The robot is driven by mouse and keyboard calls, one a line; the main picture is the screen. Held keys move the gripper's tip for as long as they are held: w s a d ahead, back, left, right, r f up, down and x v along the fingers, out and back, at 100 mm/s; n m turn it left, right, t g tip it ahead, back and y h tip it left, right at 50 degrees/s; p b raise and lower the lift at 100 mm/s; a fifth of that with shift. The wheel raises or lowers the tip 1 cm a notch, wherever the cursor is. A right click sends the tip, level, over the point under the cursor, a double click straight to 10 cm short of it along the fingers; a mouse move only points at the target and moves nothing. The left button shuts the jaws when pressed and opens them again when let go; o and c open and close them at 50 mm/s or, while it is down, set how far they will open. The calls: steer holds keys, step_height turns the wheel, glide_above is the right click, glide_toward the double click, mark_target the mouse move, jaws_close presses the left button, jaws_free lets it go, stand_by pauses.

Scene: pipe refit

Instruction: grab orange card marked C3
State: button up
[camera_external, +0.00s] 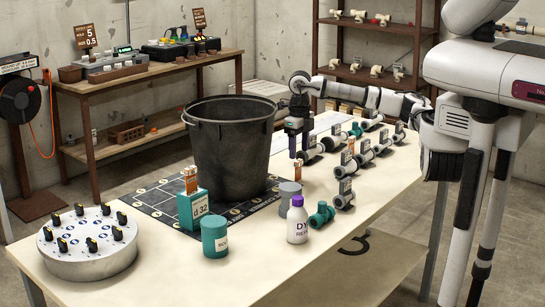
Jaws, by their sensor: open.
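Small orange-brown cards stand on the table. One card (191,180) is on top of the teal box marked "d 32" (193,208). Another card (298,172) stands near the grey cylinder (286,200), right of the bucket. A third card (351,146) is among the pipe pieces. Their print is too small to read, so I cannot tell which is C3. My gripper (298,155) points down beside the bucket's right side, its fingers just above or behind the second card in this view. It is open, with nothing visible between the fingers.
A big black bucket (228,150) stands on the dark marked mat (152,200). Grey pipe pieces (365,153) line the right.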

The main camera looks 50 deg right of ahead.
mark_target(298, 160)
steer(key=shift+w+f+p, duration=0.1)
steer(key=shift+f+p, duration=1)
steer(key=shift+f, duration=1.85)
steer(key=c, duration=1.1)
